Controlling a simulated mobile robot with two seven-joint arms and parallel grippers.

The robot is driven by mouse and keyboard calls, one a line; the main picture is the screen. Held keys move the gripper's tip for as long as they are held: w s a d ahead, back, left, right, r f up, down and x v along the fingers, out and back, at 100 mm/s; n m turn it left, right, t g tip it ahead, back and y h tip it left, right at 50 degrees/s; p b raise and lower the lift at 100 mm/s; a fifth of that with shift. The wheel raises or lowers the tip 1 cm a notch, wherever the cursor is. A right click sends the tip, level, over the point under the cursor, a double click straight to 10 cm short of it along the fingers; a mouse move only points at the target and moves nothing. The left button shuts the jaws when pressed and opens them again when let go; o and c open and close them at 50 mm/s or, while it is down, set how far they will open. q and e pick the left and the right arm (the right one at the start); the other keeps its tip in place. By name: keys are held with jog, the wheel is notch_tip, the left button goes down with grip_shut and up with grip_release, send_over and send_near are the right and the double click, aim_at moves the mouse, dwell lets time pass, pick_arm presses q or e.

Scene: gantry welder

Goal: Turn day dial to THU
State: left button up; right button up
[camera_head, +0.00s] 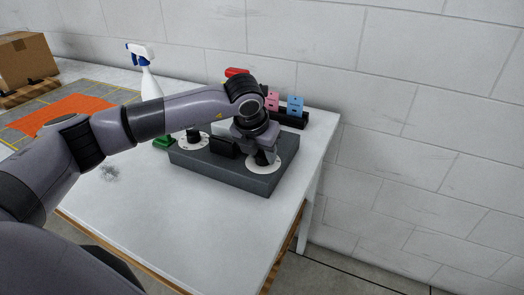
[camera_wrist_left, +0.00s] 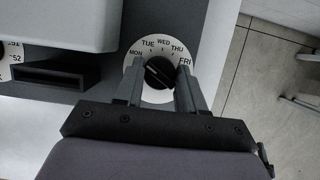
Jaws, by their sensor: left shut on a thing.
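The day dial (camera_head: 272,172) is a white disc with a black knob, at the right end of a dark grey box (camera_head: 235,176) on the table. In the left wrist view the dial (camera_wrist_left: 150,52) shows MON, TUE, WED, THU and FRI around its upper edge. My left gripper (camera_head: 263,158) points down over the dial. In the wrist view its two fingers (camera_wrist_left: 159,78) stand on either side of the black knob (camera_wrist_left: 158,71) and are shut on it. A light mark shows on the knob, but I cannot tell surely which day it points to. My right gripper is not in view.
A second white dial (camera_head: 187,142) sits on the box's left part. Behind stand pink (camera_head: 272,100) and blue (camera_head: 295,105) blocks in a black holder and a spray bottle (camera_head: 147,75). An orange sheet (camera_head: 70,108) and cardboard box (camera_head: 25,62) lie left.

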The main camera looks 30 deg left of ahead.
pick_arm(q)
jog(key=m+h+b, duration=0.1)
jog(key=m+b, duration=0.1)
jog(key=shift+a+f+m, duration=0.1)
jog(key=shift+a+m, duration=0.05)
jog(key=shift+m, duration=0.25)
jog(key=m+h+b, duration=0.1)
jog(key=m, duration=0.2)
jog(key=shift+w+m, duration=0.1)
jog(key=shift+m, duration=0.2)
jog(key=m+g+h, duration=0.1)
jog(key=m, duration=0.1)
jog(key=m+h, duration=0.1)
jog(key=m, duration=0.2)
jog(key=shift+w+a+r+g, duration=0.1)
jog(key=shift+a+r+g, duration=0.1)
jog(key=shift+g, duration=0.2)
jog(key=m+g, duration=0.1)
jog(key=m, duration=0.2)
jog(key=m+g, duration=0.1)
jog(key=m, duration=0.2)
jog(key=shift+w+h, duration=0.15)
jog(key=shift+h, duration=0.25)
jog(key=shift+m, duration=0.3)
jog(key=o, duration=1)
